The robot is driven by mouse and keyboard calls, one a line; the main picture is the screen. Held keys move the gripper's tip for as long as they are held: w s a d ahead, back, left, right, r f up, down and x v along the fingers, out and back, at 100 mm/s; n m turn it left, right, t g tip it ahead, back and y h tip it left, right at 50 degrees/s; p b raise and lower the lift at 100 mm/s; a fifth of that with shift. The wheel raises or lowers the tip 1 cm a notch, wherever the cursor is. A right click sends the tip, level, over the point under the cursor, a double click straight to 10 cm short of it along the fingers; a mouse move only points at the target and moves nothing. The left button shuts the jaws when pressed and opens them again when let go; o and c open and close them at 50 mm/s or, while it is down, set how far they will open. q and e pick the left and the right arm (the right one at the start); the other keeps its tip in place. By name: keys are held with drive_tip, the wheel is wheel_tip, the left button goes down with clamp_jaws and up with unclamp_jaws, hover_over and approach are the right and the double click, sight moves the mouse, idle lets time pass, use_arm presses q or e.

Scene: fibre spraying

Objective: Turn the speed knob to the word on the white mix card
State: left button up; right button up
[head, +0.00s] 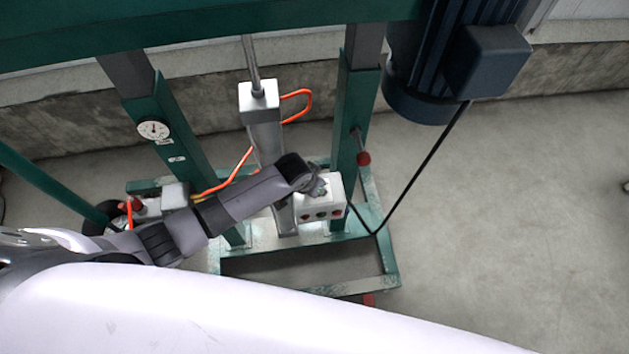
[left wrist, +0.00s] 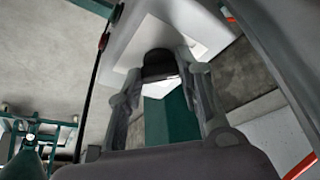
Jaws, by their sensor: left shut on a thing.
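The white control box (head: 331,203) stands on the green machine's frame in the head view. My left gripper (head: 318,188) reaches its top from the left and hides the knob there. In the left wrist view the box (left wrist: 124,38) fills the top. A round black knob (left wrist: 158,62) sits between the two fingertips of my left gripper (left wrist: 160,70), which is shut on it. No pointer mark or speed word is readable. I cannot make out a mix card with a word in either view. My right gripper is in neither view.
A dark motor (head: 430,60) hangs at upper right, with a black cable running down to the frame. Green posts (head: 178,140) flank the arm. A round gauge (head: 153,129) is on the left post. Orange hose (head: 235,170) runs behind the arm.

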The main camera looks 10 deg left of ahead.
use_arm(q)
drive_tip(key=shift+n+p, duration=0.3)
drive_tip(key=shift+n, duration=0.2)
drive_tip(key=o, duration=1.2)
drive_tip(key=shift+c, duration=0.2)
drive_tip(key=shift+r, duration=0.1)
drive_tip(key=v, duration=1.2)
drive_tip(key=shift+d, duration=0.15)
